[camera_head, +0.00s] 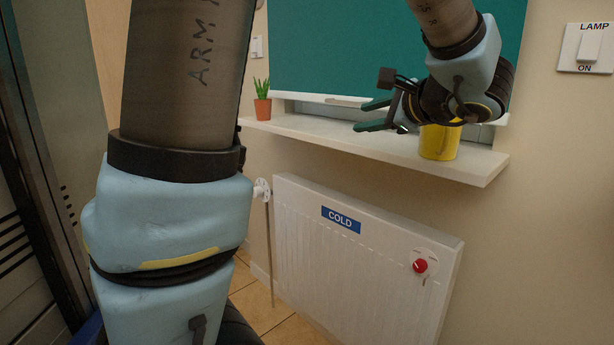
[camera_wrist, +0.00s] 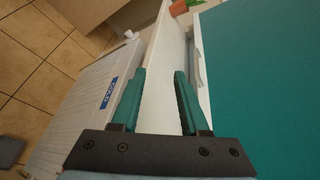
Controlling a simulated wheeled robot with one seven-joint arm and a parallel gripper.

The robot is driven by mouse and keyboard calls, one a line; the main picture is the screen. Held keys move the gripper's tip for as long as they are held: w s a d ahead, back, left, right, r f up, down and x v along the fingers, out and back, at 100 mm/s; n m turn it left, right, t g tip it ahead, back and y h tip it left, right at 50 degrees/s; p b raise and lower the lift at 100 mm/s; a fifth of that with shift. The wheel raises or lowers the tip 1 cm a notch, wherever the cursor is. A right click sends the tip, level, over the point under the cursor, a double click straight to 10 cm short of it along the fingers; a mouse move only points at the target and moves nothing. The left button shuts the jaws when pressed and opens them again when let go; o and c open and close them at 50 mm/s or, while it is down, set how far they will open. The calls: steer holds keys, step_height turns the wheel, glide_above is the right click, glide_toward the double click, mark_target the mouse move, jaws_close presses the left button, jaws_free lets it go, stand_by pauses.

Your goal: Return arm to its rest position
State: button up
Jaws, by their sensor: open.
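My gripper (camera_head: 374,115) is at the upper right in the head view, in front of the window sill and left of the yellow pot. Its two green fingers stand apart with nothing between them. The wrist view also shows the open fingers (camera_wrist: 157,100), with the white sill (camera_wrist: 162,90) behind the gap. My arm is bent, and its large lower links fill the left of the head view. Part of the yellow pot (camera_head: 438,145) is hidden behind my wrist.
A white radiator (camera_head: 350,260) with a "COLD" label and a red knob (camera_head: 420,266) is below the sill (camera_head: 380,145). A small potted plant (camera_head: 262,105) stands at the sill's left end. A teal blind (camera_head: 330,45) covers the window. A lamp switch (camera_head: 588,47) is on the right wall.

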steer(key=s+a+f+n+g+h+p, duration=0.3)
steer(key=s+a+f+n+g+p, duration=0.2)
steer(key=a+f+n, duration=0.2)
steer(key=s+a+f+n+g+h+p, duration=0.4)
steer(key=s+a+f+n+g, duration=0.1)
steer(key=a+n, duration=0.5)
step_height(320, 180, down, 2)
steer(key=shift+a+f+n+g+p, duration=0.1)
steer(key=shift+a+n+g+p, duration=0.3)
steer(key=shift+a+g, duration=0.3)
stand_by(0.6)
